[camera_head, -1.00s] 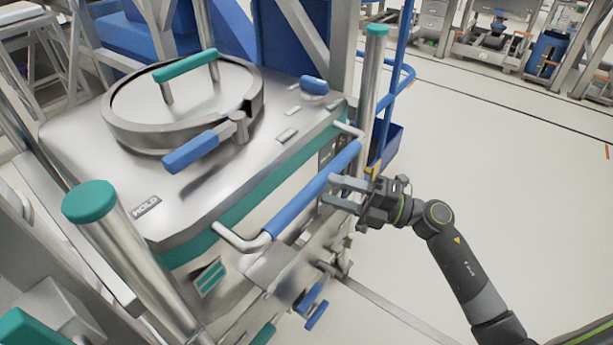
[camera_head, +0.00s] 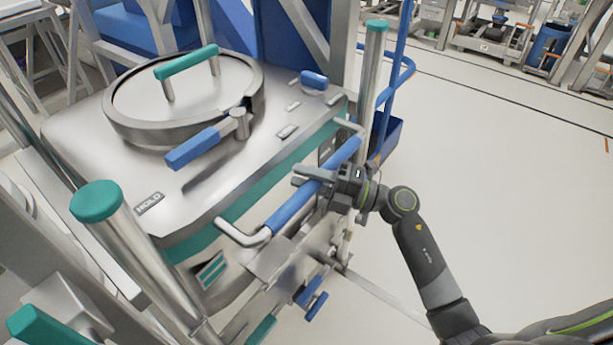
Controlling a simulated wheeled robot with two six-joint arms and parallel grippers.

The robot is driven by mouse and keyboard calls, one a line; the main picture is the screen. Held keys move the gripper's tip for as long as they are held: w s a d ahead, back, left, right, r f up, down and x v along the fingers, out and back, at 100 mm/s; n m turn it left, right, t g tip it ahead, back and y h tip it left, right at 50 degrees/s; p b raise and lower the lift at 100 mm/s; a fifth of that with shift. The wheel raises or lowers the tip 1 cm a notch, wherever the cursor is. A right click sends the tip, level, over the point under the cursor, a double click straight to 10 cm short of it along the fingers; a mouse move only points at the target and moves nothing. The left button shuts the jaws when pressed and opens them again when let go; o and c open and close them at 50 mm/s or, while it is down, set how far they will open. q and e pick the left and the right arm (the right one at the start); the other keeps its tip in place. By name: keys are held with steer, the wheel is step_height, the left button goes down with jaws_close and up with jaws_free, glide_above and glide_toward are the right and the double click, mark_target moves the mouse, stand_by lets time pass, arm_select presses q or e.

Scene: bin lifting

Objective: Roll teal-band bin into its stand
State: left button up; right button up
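The teal-band bin (camera_head: 180,205) is a steel box with a teal band below its top, standing between two teal-capped posts. Its round lid (camera_head: 130,100) has a teal handle, and a blue-gripped latch lies at the lid's near side. A blue push bar (camera_head: 290,208) runs along the bin's right side. My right gripper (camera_head: 299,176) is at the middle of this bar, its fingers reaching across it toward the bin. Whether they are closed on the bar cannot be made out. My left gripper is not in view.
One teal-capped post (camera_head: 97,203) stands at the near left and another (camera_head: 374,60) at the far right corner. The pale floor (camera_head: 490,180) at right is clear.

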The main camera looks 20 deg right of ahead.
jaws_close()
steer(key=shift+w+a+r, duration=0.1)
steer(key=shift+w+a, duration=0.45)
steer(key=shift+w, duration=0.15)
steer(key=o, duration=0.5)
jaws_free()
steer(key=shift+w+a, duration=0.15)
steer(key=shift+o, duration=0.2)
